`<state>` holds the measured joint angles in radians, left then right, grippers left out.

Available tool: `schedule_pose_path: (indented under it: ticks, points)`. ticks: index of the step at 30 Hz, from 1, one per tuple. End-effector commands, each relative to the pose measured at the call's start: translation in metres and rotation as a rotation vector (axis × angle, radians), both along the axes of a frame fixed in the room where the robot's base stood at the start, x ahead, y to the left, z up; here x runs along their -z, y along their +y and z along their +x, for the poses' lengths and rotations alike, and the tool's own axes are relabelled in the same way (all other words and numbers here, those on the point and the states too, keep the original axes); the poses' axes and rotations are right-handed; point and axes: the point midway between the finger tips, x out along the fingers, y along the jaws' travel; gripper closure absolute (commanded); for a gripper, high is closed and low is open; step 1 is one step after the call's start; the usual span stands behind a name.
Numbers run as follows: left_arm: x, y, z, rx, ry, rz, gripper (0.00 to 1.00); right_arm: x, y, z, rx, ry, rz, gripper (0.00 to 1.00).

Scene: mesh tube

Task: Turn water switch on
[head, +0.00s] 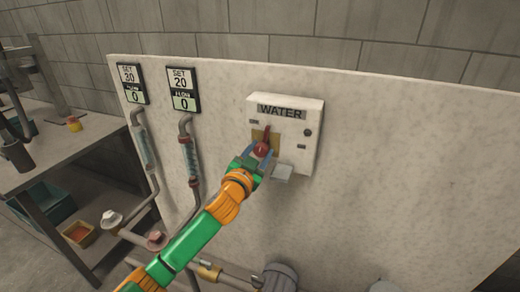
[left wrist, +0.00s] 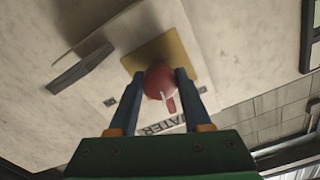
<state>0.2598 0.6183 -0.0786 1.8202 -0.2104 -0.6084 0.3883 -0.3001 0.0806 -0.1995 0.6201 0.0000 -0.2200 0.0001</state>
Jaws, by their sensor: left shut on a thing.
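The white water box (head: 311,140), labelled WATER, is fixed to the pale panel. Its red switch (head: 263,147) sits on a yellow plate (head: 274,143); a thin red lever points up toward the label. My left gripper (head: 259,152) reaches it from the lower left and is shut on the switch. In the left wrist view the red knob (left wrist: 159,79) is between the two dark fingers, its lever pointing at the partly hidden label (left wrist: 160,127). My right gripper is not in view.
Two displays hang left of the box, reading SET 30 (head: 131,83) and SET 20 (head: 183,90), both with flow 0. Pipes (head: 190,155) run down below them. A metal table (head: 70,150) stands at the left. The panel right of the box is clear.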

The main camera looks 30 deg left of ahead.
Motion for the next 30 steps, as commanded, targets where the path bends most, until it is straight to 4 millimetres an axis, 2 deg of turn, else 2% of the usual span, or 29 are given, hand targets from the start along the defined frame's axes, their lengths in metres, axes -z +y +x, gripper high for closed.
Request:
schedule_pose_path:
  ticks: [9,30]
  points:
    - [-0.003,0.000,0.000,0.000,0.070,0.285,1.00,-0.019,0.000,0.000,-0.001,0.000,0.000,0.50]
    - [-0.003,0.000,0.000,0.000,0.224,0.931,1.00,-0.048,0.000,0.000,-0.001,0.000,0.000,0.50]
